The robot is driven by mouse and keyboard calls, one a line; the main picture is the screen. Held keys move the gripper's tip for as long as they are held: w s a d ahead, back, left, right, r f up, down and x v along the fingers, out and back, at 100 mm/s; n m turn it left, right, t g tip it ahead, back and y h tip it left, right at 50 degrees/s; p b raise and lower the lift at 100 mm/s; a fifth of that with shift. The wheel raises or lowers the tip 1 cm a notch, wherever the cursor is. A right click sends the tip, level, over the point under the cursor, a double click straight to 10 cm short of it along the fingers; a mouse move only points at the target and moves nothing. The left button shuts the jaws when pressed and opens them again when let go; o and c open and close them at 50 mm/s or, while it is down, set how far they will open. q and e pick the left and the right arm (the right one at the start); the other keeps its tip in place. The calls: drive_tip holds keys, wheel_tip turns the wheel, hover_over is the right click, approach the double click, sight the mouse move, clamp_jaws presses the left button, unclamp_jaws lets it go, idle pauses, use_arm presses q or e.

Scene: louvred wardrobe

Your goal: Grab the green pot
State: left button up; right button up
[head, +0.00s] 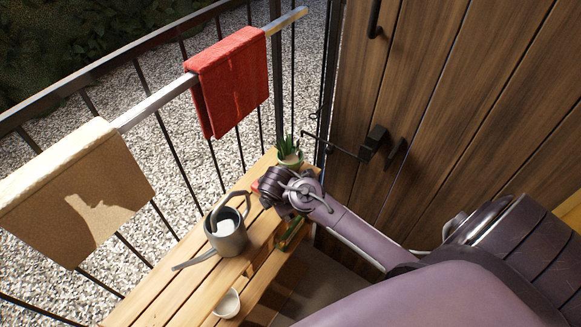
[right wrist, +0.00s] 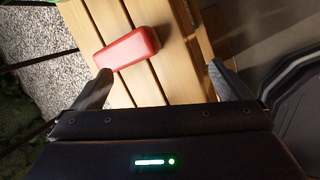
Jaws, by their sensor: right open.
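A small green pot (head: 290,160) with a spiky plant stands at the far end of the slatted wooden bench in the head view, close to the wooden door. My right arm reaches in from the right, its wrist just in front of the pot. My right gripper (right wrist: 160,68) is open and empty above the bench, with a red block (right wrist: 127,49) lying ahead between and beyond its fingers. In the head view my wrist hides the fingers. My left gripper is out of view.
A grey watering can (head: 228,238) stands on the bench (head: 160,285), left of my wrist. A white bowl (head: 228,303) sits near the front. A railing holds a red cloth (head: 230,80) and a tan cloth (head: 75,195). The door (head: 430,90) limits room at right.

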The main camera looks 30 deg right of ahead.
sight(291, 156)
drive_tip(key=w+d+r+n+h, duration=0.2)
drive_tip(key=w+d+r+n, duration=0.5)
drive_tip(key=w+d+n, duration=0.15)
drive_tip(key=shift+n+t, duration=0.25)
drive_tip(key=shift+t, duration=0.05)
drive_tip(key=x, duration=0.2)
drive_tip(key=b+x, duration=0.1)
drive_tip(key=x, duration=0.2)
drive_tip(key=b+x, duration=0.1)
drive_tip(key=x, duration=0.2)
drive_tip(key=shift+w+d+r, duration=0.2)
drive_tip(key=shift+w+d, duration=0.1)
drive_tip(key=shift+d, duration=0.05)
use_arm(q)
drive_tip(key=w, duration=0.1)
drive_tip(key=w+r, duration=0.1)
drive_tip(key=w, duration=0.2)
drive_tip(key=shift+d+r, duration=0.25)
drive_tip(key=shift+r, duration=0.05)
use_arm(e)
drive_tip(key=c, duration=1.7)
drive_tip(key=shift+r, duration=0.1)
drive_tip(key=shift+c, duration=0.5)
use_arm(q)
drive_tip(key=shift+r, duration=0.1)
use_arm(e)
drive_tip(key=shift+r, duration=0.1)
